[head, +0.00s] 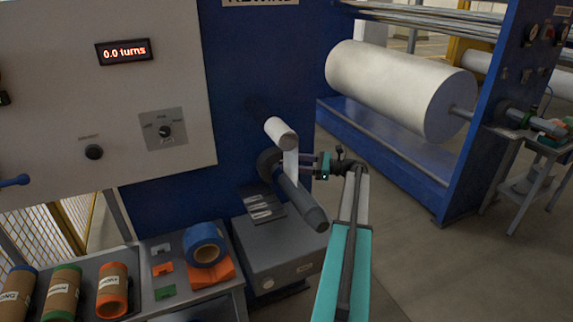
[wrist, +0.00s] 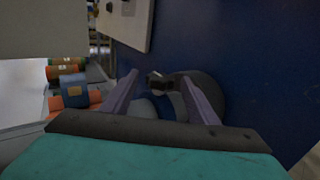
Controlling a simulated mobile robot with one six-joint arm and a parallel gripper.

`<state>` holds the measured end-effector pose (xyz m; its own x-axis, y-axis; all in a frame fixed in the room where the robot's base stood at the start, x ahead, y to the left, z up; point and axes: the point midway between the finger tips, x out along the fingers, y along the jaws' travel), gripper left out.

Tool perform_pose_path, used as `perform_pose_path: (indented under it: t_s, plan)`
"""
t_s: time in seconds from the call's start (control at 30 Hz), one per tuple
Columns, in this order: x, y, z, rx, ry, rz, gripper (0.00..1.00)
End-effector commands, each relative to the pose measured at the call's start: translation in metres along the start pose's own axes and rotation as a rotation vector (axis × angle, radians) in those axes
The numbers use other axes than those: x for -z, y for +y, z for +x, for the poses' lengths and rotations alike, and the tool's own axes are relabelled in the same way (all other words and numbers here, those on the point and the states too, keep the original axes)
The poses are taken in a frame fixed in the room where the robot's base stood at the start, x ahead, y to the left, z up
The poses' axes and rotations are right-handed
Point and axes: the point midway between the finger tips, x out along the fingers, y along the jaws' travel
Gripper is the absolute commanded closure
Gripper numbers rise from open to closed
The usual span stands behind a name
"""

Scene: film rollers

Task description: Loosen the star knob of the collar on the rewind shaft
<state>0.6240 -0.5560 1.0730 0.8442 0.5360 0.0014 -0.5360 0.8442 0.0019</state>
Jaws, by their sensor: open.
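The rewind shaft (head: 304,204) sticks out from the blue machine wall in the head view, its grey end pointing down and right. A dark round collar (head: 268,162) sits at its wall end. In the wrist view a dark round part (wrist: 208,92), apparently the collar, stands against the blue wall. A small dark knob with a pale spot (wrist: 160,80) shows beside it, apparently the star knob. My gripper (head: 305,164) is just right of the shaft. Its two fingers are spread in the wrist view (wrist: 159,76), with the knob between them and no clear contact. The knob is hidden in the head view.
A white roller (head: 281,133) with a white strip hanging from it is above the shaft. A grey box (head: 282,250) stands below. A bench at lower left holds a blue tape roll (head: 204,244) and several cores (head: 112,290). A counter (head: 124,51) reads 0.0 turns.

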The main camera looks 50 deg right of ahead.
Motion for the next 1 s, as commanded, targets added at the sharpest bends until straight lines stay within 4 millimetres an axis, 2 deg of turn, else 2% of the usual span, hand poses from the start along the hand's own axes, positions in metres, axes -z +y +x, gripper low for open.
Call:
perform_pose_path:
  t_s: [0.4,0.6,0.8,1.0]
  plan:
    - [0.003,0.000,-0.069,0.001,0.000,0.000,0.46]
    - [0.002,0.001,-0.097,-0.001,0.000,0.000,0.46]
    - [0.001,0.002,-0.111,-0.003,0.000,0.000,0.46]
    - [0.000,0.002,-0.114,-0.003,0.000,0.001,0.46]
